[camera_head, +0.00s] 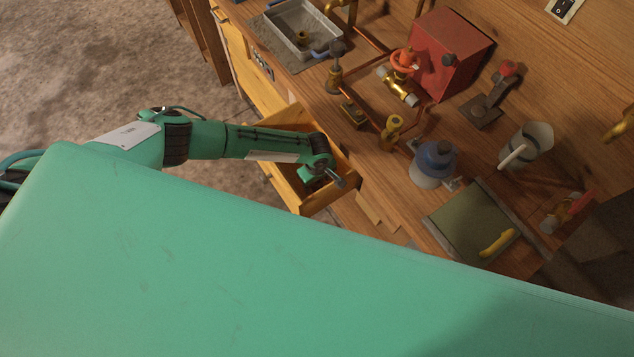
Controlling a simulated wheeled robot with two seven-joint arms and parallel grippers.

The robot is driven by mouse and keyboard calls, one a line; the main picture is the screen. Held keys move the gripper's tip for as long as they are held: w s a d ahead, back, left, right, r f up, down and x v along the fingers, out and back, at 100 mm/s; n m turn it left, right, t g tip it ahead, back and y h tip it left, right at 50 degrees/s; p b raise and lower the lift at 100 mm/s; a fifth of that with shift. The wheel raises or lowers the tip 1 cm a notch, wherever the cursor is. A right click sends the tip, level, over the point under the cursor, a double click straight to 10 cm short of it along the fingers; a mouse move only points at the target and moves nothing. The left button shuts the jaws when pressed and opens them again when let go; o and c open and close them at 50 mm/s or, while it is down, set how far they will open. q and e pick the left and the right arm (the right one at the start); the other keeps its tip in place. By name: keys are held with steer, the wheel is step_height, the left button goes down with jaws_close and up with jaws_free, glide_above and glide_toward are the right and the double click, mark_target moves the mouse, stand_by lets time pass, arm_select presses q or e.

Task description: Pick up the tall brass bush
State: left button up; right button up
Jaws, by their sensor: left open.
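My left gripper (338,180) is over the open wooden drawer (309,203), near its right side. It is open, and I see nothing between its fingers, though they are small here. The inside of the drawer is dark and partly covered by my left arm, so I cannot tell what lies in it. A brass upright piece (392,128) with a round top stands on the bench beside a copper pipe. A small brass round piece (302,38) lies in the grey tray (273,37). I cannot tell which brass piece is the tall bush. My right gripper is not in view.
My green body hides the lower picture.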

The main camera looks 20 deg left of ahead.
arm_select(q)
steer(key=shift+c, duration=0.2)
steer(key=c, duration=1.1)
steer(key=shift+o, duration=0.2)
steer(key=shift+r, duration=0.15)
